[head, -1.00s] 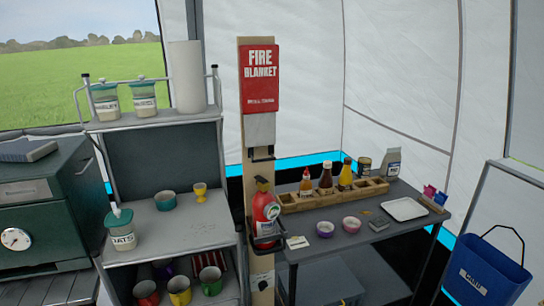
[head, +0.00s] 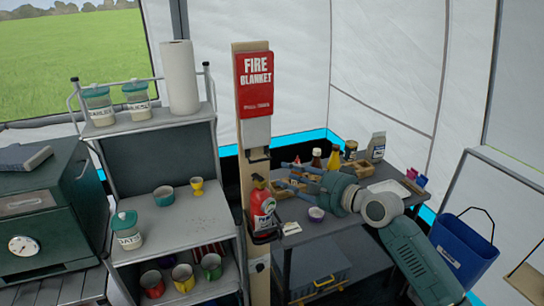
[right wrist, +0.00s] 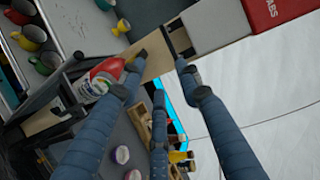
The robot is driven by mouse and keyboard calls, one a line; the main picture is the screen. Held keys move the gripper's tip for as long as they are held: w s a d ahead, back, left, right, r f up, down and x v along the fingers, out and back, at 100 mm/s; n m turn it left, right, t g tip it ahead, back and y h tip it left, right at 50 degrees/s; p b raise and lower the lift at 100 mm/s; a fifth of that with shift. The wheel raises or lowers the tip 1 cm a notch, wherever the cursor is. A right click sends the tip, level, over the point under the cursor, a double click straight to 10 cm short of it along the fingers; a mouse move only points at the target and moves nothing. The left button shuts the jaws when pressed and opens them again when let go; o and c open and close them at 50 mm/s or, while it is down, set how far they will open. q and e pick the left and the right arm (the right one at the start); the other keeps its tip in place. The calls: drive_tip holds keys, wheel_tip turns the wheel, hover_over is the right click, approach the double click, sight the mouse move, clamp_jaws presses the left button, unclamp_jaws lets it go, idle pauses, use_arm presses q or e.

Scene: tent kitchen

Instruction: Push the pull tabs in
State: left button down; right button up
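The red fire blanket case (head: 255,84) hangs high on a wooden post, with a white part (head: 257,131) below it. Dark pull tabs (head: 258,154) hang under the white part. In the right wrist view the case (right wrist: 266,14) is at the top right and a dark tab strap (right wrist: 178,38) lies just beyond the fingertips. My right gripper (head: 284,176) is to the right of the post, a little lower than the tabs. Its fingers (right wrist: 158,74) are spread and empty, apart from the tabs. My left gripper is out of view.
A red extinguisher (head: 263,207) sits in a bracket on the post below the tabs. A grey shelf (head: 179,221) with cups stands left. A dark table (head: 330,245) with bottles and bowls is under my right arm. A blue bin (head: 463,252) hangs at right.

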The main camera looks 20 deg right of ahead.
drive_tip(key=p+x, duration=0.1)
drive_tip(key=x, duration=0.2)
drive_tip(key=r+p+x, duration=0.1)
drive_tip(key=x, duration=0.3)
drive_tip(key=r+p+x, duration=0.1)
drive_tip(key=x, duration=0.2)
drive_tip(key=shift+w+a, duration=0.3)
drive_tip(key=shift+a, duration=0.1)
clamp_jaws()
